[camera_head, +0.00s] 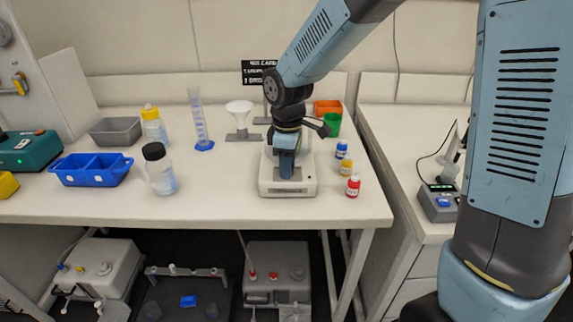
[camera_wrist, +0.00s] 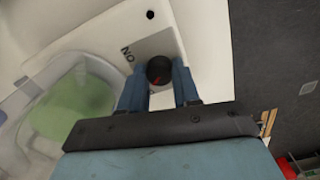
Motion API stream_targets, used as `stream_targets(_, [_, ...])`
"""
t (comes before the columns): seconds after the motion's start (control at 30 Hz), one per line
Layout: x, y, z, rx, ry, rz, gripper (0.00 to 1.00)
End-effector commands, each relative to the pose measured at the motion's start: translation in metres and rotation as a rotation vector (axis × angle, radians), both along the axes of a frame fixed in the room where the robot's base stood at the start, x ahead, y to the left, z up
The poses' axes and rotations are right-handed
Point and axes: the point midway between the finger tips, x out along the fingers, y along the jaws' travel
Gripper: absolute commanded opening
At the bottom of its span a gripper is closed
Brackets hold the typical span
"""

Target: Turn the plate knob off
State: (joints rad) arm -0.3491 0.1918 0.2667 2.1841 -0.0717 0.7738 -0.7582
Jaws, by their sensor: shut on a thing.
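The white plate device (camera_head: 270,189) stands on the bench, below the end of my arm in the head view. Its knob (camera_wrist: 160,67) is dark and round with a red mark, set on a grey panel beside the letters "ON" in the wrist view. My gripper (camera_wrist: 159,78) is shut on the knob, with one blue finger on each side of it. In the head view my gripper (camera_head: 287,168) reaches down at the front of the device and hides the knob.
A clear vessel with green liquid (camera_wrist: 75,105) is close left of my gripper in the wrist view. Small bottles with blue, yellow and red caps (camera_head: 353,187) stand right of the device. A black-capped bottle (camera_head: 159,170) and blue tray (camera_head: 92,175) stand left.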

Motion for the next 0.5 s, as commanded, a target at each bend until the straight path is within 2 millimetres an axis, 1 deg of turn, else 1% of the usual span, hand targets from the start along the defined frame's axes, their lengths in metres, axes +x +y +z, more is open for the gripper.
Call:
stream_targets(0.2, [0.0012, -0.0005, 0.0006, 0.001, -0.002, 0.124, 0.01])
stream_targets(0.5, [0.0013, -0.0005, 0.0007, 0.001, -0.003, 0.211, 0.01])
